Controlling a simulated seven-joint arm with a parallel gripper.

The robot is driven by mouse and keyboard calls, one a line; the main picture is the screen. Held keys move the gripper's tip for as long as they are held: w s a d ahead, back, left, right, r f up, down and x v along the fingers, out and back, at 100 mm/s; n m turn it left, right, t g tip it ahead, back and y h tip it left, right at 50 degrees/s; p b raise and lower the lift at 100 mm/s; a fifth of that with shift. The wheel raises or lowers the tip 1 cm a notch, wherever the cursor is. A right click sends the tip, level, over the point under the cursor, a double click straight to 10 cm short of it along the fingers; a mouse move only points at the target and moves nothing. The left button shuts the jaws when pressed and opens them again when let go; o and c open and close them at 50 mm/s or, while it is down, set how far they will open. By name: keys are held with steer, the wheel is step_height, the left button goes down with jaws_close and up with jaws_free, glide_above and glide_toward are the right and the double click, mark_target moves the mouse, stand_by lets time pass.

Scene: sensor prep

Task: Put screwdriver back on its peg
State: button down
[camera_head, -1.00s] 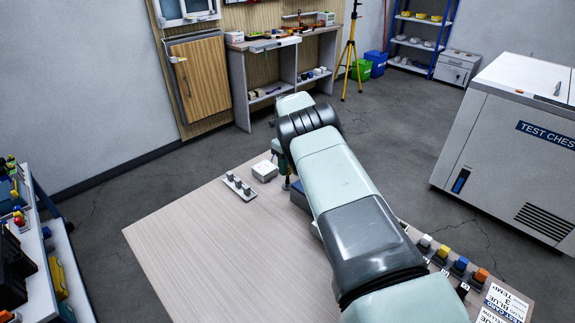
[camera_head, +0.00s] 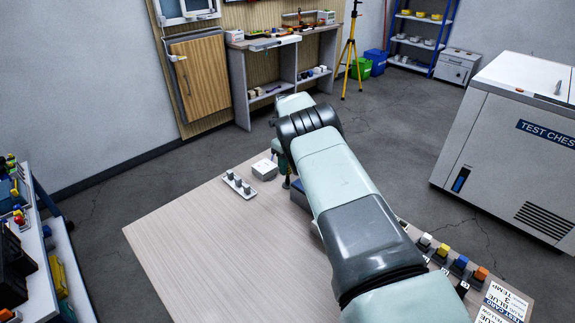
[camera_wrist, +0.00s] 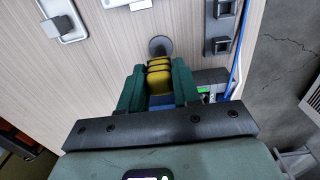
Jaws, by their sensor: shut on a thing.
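The screwdriver's yellow handle with dark bands (camera_wrist: 159,78) shows in the wrist view, between the green fingers of my gripper (camera_wrist: 158,88). My gripper is shut on it. A grey round disc (camera_wrist: 161,44) lies on the table just beyond the handle; I cannot tell whether the screwdriver touches it. I cannot make out the screwdriver's peg for certain. In the head view my arm hides most of the gripper and the screwdriver.
A pale strip with several grey knobs (camera_head: 239,186) and a white box (camera_head: 264,169) stand near the table's far edge. A row of coloured blocks (camera_head: 459,265) and printed cards (camera_head: 506,300) line the right side. The table's left part (camera_head: 200,245) is clear.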

steer(key=shift+f, duration=0.45)
stand_by(1.3)
steer(key=c, duration=0.6)
jaws_free()
steer(key=shift+o, duration=0.2)
steer(key=shift+r, duration=3.5)
